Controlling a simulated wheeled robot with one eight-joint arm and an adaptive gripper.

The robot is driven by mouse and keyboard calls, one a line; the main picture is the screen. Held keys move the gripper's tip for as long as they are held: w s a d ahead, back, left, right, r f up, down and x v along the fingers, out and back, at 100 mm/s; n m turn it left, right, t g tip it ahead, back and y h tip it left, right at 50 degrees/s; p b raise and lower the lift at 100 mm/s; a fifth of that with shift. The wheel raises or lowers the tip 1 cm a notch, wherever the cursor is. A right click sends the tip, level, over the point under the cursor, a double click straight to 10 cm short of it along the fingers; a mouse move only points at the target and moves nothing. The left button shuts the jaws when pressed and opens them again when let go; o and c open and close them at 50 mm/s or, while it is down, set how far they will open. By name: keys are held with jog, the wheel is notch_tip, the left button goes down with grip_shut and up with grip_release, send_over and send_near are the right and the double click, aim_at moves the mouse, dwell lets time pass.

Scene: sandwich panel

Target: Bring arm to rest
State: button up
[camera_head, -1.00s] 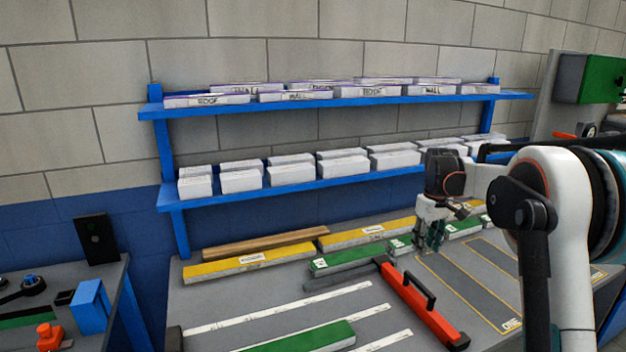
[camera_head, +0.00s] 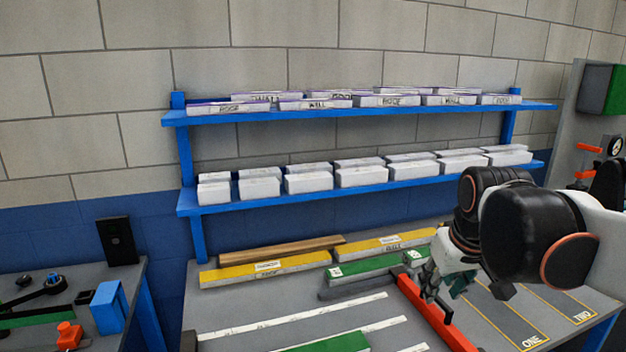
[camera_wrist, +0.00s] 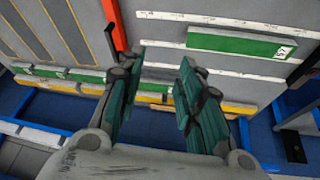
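My gripper (camera_wrist: 160,95) shows in the wrist view with its two teal fingers apart and nothing between them, above the grey workbench. In the head view my gripper (camera_head: 440,285) hangs over the bench at the right, near the red bar tool (camera_head: 432,308). My folded arm fills the right side of that view and hides part of the bench and shelf behind it.
A blue two-level shelf (camera_head: 186,160) with white labelled boxes stands against the wall. Yellow panels (camera_head: 265,268), a green panel (camera_head: 372,268) and white strips (camera_head: 290,315) lie on the bench. A side table (camera_head: 75,290) with a blue block stands at the left.

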jog(key=s+a+f+t, duration=0.1)
jog(key=s+a+f, duration=0.1)
jog(key=s, duration=0.5)
jog(key=s+a+f+m+t, duration=0.1)
jog(key=s+f, duration=0.3)
jog(key=s, duration=0.2)
jog(key=shift+s+a+f, duration=0.3)
jog(key=shift+s+a, duration=0.05)
jog(key=shift+a, duration=0.05)
